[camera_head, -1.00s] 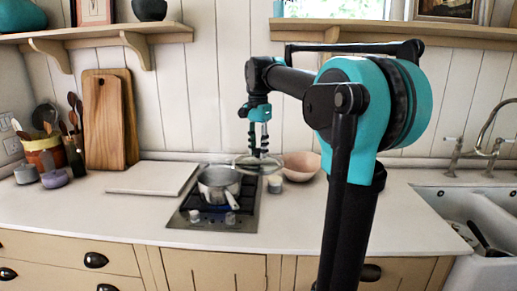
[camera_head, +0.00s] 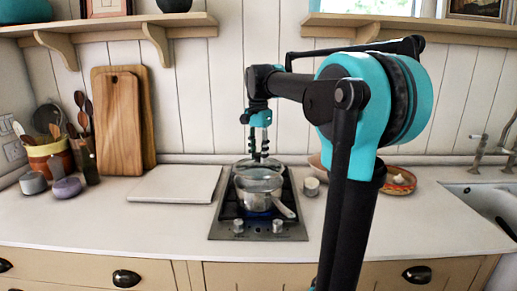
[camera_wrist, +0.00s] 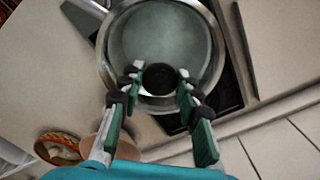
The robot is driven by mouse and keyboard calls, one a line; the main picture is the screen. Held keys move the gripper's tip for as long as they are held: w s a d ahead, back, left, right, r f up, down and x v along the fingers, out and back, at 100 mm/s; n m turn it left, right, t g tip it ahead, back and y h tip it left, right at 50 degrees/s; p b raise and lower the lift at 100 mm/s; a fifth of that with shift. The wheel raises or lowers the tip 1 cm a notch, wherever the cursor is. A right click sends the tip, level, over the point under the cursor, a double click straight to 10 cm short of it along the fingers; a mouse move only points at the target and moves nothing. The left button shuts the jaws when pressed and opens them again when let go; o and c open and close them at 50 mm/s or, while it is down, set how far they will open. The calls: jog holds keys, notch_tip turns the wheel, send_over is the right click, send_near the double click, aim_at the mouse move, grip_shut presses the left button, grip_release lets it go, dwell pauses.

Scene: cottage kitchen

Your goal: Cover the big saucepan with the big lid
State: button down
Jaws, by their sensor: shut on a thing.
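The big saucepan (camera_head: 258,201) stands upright on the hob (camera_head: 228,224) in the head view, its handle pointing to the lower right. My gripper (camera_head: 258,157) is above and slightly behind it, pointing down. In the wrist view my gripper (camera_wrist: 158,84) is shut on the dark knob of the big lid (camera_wrist: 160,35), a clear disc with a metal rim. In the head view the lid (camera_head: 245,165) overlaps the back of the saucepan's opening and looks raised above it. The exact gap between lid and saucepan is hard to tell.
A white board (camera_head: 175,183) lies left of the hob. A small white cup (camera_head: 311,187) stands to its right. A patterned bowl (camera_head: 398,185) stands further right, partly behind my arm. Wooden boards (camera_head: 120,125) lean on the wall at left. The front of the counter is clear.

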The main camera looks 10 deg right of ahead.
aim_at(259, 161)
jog(key=shift+f, duration=1.7)
jog(key=shift+f, duration=0.45)
jog(key=c, duration=1.3)
grip_release()
jog(key=shift+c, duration=0.2)
jog(key=shift+r, duration=5.5)
